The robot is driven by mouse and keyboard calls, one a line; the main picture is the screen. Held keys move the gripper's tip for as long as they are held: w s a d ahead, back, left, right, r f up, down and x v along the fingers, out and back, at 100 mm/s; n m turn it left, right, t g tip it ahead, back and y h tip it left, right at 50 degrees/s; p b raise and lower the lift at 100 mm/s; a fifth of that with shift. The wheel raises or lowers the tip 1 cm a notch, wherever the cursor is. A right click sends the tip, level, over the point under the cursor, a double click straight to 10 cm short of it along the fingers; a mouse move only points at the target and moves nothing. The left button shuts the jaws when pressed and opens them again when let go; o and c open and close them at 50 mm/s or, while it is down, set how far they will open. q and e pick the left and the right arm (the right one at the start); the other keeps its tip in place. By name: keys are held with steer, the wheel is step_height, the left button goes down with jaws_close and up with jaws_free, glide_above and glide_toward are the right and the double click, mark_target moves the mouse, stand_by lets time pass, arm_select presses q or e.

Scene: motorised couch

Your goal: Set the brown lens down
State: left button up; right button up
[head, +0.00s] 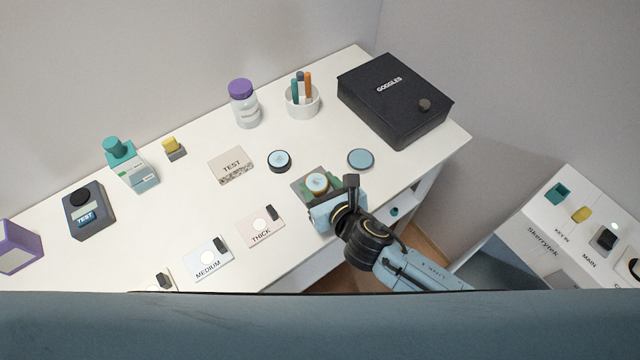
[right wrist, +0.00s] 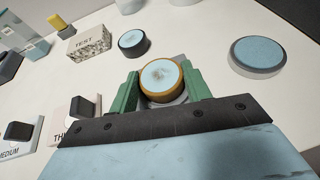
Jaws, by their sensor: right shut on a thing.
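The brown lens (right wrist: 161,80) is a round disc with a brown-orange rim and a pale blue face. My right gripper (right wrist: 158,92) is shut on it, with a green finger on each side of the rim. In the head view the lens (head: 317,183) is between the fingers of my right gripper (head: 318,188), over a grey square (head: 311,178) near the table's front edge. I cannot tell whether the lens touches the surface below it. My left gripper is not in view.
A black-rimmed lens (head: 279,161) and a blue disc (head: 360,159) lie behind the gripper on the white table (head: 205,150). THICK (head: 262,227) and MEDIUM (head: 208,259) cards lie to the left. A black GOGGLES box (head: 395,100) stands at the back right.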

steer(key=shift+s+f, duration=0.1)
steer(key=shift+f, duration=0.2)
steer(key=o, duration=1)
steer(key=shift+d+f, duration=0.1)
steer(key=shift+f, duration=0.05)
steer(key=shift+d, duration=0.1)
steer(key=shift+r, duration=0.25)
steer(key=shift+s+d+r+p, duration=0.1)
steer(key=shift+d+r+p, duration=0.1)
steer(key=shift+p, duration=0.1)
steer(key=v, duration=0.3)
steer(key=p+v, duration=0.1)
steer(key=v, duration=0.7)
steer(key=shift+s+a+r+p, duration=0.2)
steer(key=shift+r+p, duration=0.1)
steer(key=shift+r, duration=0.1)
